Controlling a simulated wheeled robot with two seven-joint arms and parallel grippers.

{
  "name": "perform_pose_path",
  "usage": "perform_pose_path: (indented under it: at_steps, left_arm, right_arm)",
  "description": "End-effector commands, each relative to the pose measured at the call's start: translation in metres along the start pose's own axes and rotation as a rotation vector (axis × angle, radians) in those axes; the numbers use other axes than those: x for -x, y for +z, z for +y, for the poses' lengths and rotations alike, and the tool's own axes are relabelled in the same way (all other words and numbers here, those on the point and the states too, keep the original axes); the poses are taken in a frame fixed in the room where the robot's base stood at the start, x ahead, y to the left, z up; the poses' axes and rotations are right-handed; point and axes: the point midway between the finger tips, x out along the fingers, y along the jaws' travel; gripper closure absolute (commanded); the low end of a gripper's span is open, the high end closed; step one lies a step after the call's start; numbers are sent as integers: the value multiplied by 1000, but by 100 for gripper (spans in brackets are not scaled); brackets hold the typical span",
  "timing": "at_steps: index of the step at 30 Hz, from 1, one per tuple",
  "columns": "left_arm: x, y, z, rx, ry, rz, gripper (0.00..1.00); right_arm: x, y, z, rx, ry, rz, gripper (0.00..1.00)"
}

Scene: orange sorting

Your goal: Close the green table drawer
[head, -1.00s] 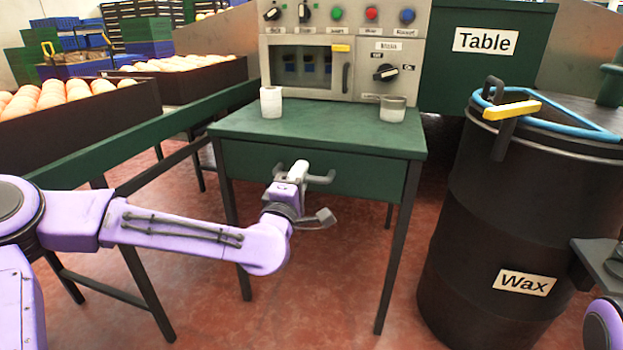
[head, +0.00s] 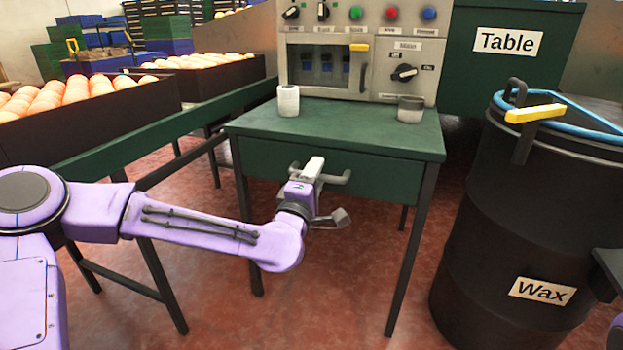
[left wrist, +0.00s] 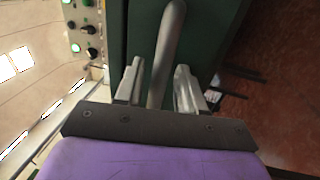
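The green table (head: 330,128) stands in the middle of the head view. Its green drawer front (head: 392,180) sits under the tabletop, and I see no clear gap there. A grey bar handle (head: 340,178) is on the drawer front. My left gripper (head: 312,168) is at the left part of this handle. In the left wrist view, the handle (left wrist: 165,55) runs between the two fingers of my left gripper (left wrist: 158,85), with space visible on both sides. Its fingers are open around the bar. Only a bit of my right arm shows at the right edge.
A white cup (head: 288,100) and a grey cup (head: 411,109) stand on the tabletop. A control panel (head: 375,50) is behind. A black wax barrel (head: 530,220) stands to the right. A dark crate of oranges (head: 120,118) is at the left. Red floor shows under the table.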

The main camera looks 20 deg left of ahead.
Motion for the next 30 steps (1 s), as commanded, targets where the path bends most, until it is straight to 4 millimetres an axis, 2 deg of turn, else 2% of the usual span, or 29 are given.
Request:
perform_pose_path:
  at_steps: [4, 9, 15, 19, 30]
  left_arm:
    - [22, 0, 3, 2, -2, -1, 61]
    - [64, 0, 3, 1, -2, -2, 61]
    - [98, 0, 1, 1, 0, -1, 61]
    - [104, 0, 1, 0, 0, 0, 61]
    - [104, 0, 0, 0, 0, 1, 61]
  right_arm:
    - [13, 10, -4, 2, -20, -49, 57]
    - [30, 27, -12, 9, -52, -135, 57]
    - [39, 37, -17, 14, -71, -188, 57]
    - [40, 39, -18, 15, -74, -197, 57]
    - [39, 39, -18, 15, -74, -196, 57]
